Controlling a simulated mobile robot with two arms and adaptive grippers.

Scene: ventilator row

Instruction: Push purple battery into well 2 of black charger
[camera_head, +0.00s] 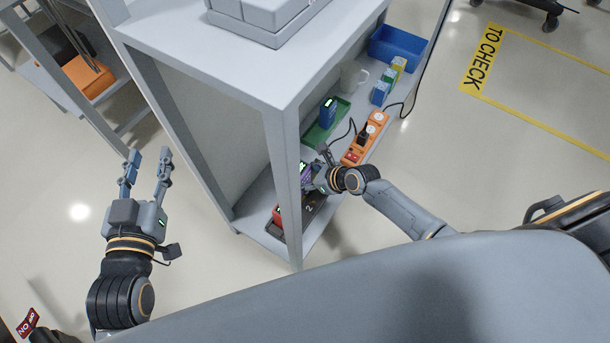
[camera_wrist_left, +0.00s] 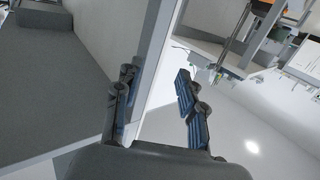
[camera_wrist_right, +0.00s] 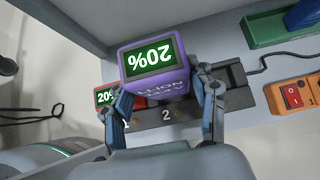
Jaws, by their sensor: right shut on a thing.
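The purple battery (camera_wrist_right: 155,75), with a green 20% display, is between the fingers of my right gripper (camera_wrist_right: 162,95) in the right wrist view. The gripper is shut on it. The black charger (camera_wrist_right: 180,118) lies behind and below it, with the numbers 1 and 2 printed on it. The battery is over the area by number 2; its lower end is hidden, so I cannot tell whether it is in the well. In the head view the purple battery (camera_head: 306,171) is partly hidden by my right gripper (camera_head: 314,178). My left gripper (camera_head: 147,163) is open and empty, outside the shelf.
A red battery (camera_head: 278,216) sits at the charger's near end, by number 1. Behind are a green tray (camera_head: 316,137) with a blue battery (camera_head: 328,113), an orange power strip (camera_head: 362,143) and a blue bin (camera_head: 397,48). A shelf post (camera_head: 284,190) stands close on the left.

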